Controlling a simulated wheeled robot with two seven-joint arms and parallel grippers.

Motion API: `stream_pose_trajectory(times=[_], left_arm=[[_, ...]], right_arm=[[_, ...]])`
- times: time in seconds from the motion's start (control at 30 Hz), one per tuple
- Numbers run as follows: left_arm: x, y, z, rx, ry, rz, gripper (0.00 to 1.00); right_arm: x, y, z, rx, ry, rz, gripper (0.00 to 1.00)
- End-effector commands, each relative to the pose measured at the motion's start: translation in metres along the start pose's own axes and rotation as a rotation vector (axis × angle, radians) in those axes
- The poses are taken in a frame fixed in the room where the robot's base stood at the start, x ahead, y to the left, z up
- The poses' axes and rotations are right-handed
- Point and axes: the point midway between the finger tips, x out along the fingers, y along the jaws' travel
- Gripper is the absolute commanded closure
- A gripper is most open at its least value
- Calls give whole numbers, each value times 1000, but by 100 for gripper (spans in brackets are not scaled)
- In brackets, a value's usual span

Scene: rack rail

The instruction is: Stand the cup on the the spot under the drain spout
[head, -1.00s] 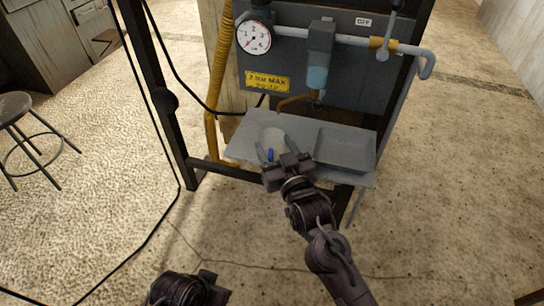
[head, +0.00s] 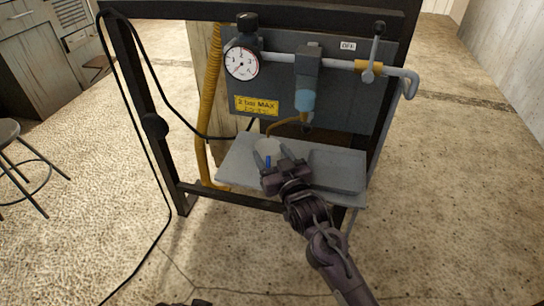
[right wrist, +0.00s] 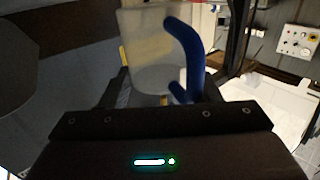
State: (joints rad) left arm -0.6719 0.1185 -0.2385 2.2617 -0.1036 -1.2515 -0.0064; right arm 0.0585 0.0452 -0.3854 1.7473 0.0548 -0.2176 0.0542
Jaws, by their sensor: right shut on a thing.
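A pale, translucent cup (head: 267,147) with a blue handle is over the left part of the grey shelf (head: 235,165). My right gripper (head: 272,159) is shut on it. In the right wrist view the cup (right wrist: 150,55) is between the fingers, with its blue handle (right wrist: 190,50) on the right. A brownish drain spout (head: 283,122) runs left from under the blue filter bowl (head: 305,101) and bends down just above and behind the cup. Whether the cup touches the shelf is unclear. The spot is not discernible. My left gripper is out of view.
A shallow grey tray (head: 338,172) takes up the shelf's right part. The dark rack frame (head: 150,120), a hose (head: 208,110) and a black cable surround the shelf. The gauge (head: 241,63) and pipe (head: 340,62) are above. A stool (head: 12,150) stands far left.

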Motion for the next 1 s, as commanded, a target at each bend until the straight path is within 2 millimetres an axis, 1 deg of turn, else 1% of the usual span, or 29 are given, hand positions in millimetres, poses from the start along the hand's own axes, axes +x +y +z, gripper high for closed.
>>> stream_pose_trajectory(times=[0.27,0.77,0.8,0.9,1.0], left_arm=[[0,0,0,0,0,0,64],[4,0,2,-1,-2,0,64],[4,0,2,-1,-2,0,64],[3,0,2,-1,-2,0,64],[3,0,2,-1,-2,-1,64]], right_arm=[[0,0,2,0,0,0,66],[0,0,12,0,-1,0,66],[0,0,12,0,0,0,42],[0,0,12,0,0,0,29],[0,0,12,0,0,0,18]])
